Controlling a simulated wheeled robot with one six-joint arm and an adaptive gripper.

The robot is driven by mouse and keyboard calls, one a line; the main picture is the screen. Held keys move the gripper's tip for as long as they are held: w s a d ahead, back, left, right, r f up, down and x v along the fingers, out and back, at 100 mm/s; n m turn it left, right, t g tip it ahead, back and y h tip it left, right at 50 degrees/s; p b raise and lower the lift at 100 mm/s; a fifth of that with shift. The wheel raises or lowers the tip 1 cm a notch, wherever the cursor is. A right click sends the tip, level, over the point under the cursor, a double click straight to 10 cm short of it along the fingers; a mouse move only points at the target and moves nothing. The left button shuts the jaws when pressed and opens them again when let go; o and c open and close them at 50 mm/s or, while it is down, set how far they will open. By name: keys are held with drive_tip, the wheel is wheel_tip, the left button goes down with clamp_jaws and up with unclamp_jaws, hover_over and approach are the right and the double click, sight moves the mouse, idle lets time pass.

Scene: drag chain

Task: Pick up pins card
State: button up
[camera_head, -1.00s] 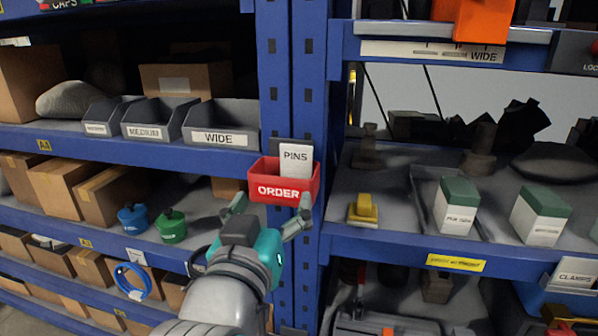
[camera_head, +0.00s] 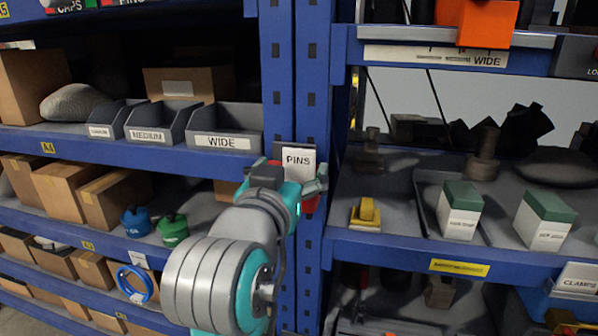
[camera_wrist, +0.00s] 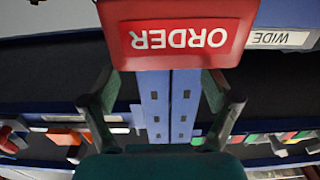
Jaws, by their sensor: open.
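The white PINS card (camera_head: 298,160) stands upright in the red ORDER box on the blue rack post. My gripper (camera_head: 296,180) is raised in front of the box and covers most of it in the head view. In the wrist view the red ORDER box (camera_wrist: 180,38) appears upside down, ahead of my gripper (camera_wrist: 160,95). The two fingers are spread wide with nothing between them. The card does not show in the wrist view. I cannot tell whether a finger touches the box or card.
Grey bins labelled MEDIUM (camera_head: 157,122) and WIDE (camera_head: 222,127) stand on the left shelf. A yellow item (camera_head: 366,214) and green-and-white boxes (camera_head: 460,210) stand on the right shelf. The blue post (camera_head: 308,70) rises behind the card.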

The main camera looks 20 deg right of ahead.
sight(298, 159)
drive_tip(key=shift+x, duration=1.95)
drive_tip(key=c, duration=1)
drive_tip(key=shift+c, duration=0.2)
drive_tip(key=shift+s, duration=0.1)
